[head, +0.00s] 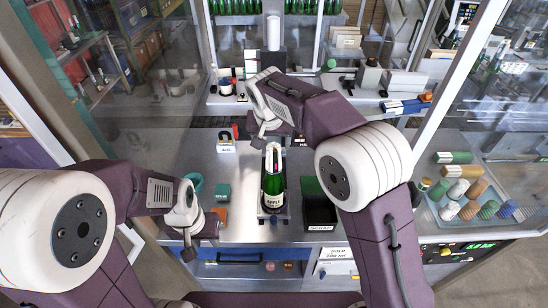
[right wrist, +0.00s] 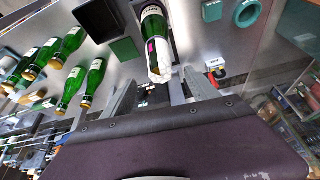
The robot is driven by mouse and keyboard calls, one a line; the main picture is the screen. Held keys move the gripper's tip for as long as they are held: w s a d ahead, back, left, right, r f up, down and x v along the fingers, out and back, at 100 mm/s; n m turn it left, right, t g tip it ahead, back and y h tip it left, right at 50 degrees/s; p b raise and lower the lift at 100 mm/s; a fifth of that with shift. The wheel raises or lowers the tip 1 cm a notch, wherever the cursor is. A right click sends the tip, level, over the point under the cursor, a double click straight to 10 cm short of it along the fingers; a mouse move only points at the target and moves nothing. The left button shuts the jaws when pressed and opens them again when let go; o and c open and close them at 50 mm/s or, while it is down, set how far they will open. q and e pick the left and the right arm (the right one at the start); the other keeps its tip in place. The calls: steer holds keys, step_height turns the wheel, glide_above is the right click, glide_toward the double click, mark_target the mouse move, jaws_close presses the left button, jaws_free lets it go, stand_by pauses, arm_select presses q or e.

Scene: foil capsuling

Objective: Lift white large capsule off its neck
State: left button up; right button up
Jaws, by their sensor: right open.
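A green bottle (head: 272,190) stands upright in a holder at the middle of the bench. The white large capsule (right wrist: 159,62) covers its neck in the right wrist view; in the head view its white top (head: 272,150) shows just below my right gripper (head: 265,135). In the right wrist view my right gripper (right wrist: 163,95) is open, with its two fingers apart and the capsule's end near the gap between them. Whether the fingers touch the capsule is not clear. My left gripper (head: 198,240) hangs low at the bench's front left, away from the bottle; its jaw opening is unclear.
A black scrap bin (head: 320,213) stands right of the bottle. A teal ring (head: 193,183) and a small teal block (head: 222,192) lie to its left. A tray (head: 436,208) with several capsules is at the right. Several green bottles (right wrist: 68,45) show in the right wrist view.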

mark_target(273, 148)
steer(key=shift+w+d+f, duration=0.1)
steer(key=shift+w+f, duration=0.15)
steer(key=shift+f, duration=0.15)
steer(key=shift+w+f, duration=0.15)
steer(key=shift+f, duration=0.05)
steer(key=shift+w+f+p, duration=0.2)
steer(key=shift+p, duration=0.2)
steer(key=p+x, duration=0.2)
steer(key=x, duration=0.2)
steer(key=shift+p, duration=0.3)
steer(key=shift+w+d+f, duration=0.1)
steer(key=shift+w+f, duration=0.05)
steer(key=shift+f, duration=0.2)
steer(key=shift+r, duration=0.1)
steer(key=c, duration=0.9)
